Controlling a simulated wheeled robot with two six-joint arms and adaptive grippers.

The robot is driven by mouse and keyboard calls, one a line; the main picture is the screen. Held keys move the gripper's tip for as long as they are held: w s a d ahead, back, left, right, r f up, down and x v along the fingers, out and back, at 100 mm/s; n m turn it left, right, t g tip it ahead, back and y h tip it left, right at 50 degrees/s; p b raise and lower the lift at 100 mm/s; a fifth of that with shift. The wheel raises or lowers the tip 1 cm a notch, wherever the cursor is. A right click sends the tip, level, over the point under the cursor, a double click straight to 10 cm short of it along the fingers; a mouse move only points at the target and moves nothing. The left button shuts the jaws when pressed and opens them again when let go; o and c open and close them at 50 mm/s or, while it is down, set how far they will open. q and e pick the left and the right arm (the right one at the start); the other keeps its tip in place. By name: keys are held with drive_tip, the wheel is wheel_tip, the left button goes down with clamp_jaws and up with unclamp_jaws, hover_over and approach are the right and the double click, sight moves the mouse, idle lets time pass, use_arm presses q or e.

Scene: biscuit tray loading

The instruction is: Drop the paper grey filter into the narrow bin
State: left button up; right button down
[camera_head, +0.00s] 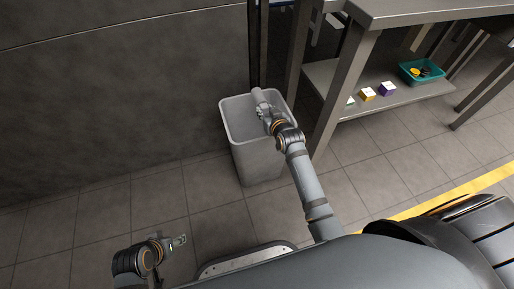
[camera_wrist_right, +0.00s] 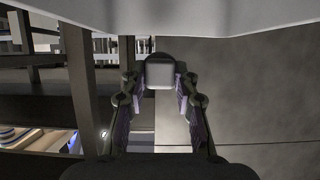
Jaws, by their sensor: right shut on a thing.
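The narrow bin (camera_head: 256,160) is a tall, pale grey, open-topped container on the floor in the middle of the head view. My right gripper (camera_head: 262,102) is over its mouth, shut on the paper grey filter (camera_head: 259,95), a small pale grey piece partly hidden by the fingers. In the right wrist view the filter (camera_wrist_right: 160,73) sits between the two finger pads of my right gripper (camera_wrist_right: 160,92). My left gripper (camera_head: 179,241) is low at the left, away from the bin; its finger opening is too small to judge.
A metal table (camera_head: 395,12) stands at the right; its lower shelf (camera_head: 345,112) holds a teal tray (camera_head: 409,79) with small items, a yellow-sided box (camera_head: 367,95) and a purple-sided box (camera_head: 387,89). A dark wall (camera_head: 120,95) is behind the bin. The floor left of the bin is clear.

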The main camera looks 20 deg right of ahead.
drive_tip(key=c, duration=0.9)
unclamp_jaws()
drive_tip(key=shift+c, duration=0.2)
drive_tip(key=v, duration=1.2)
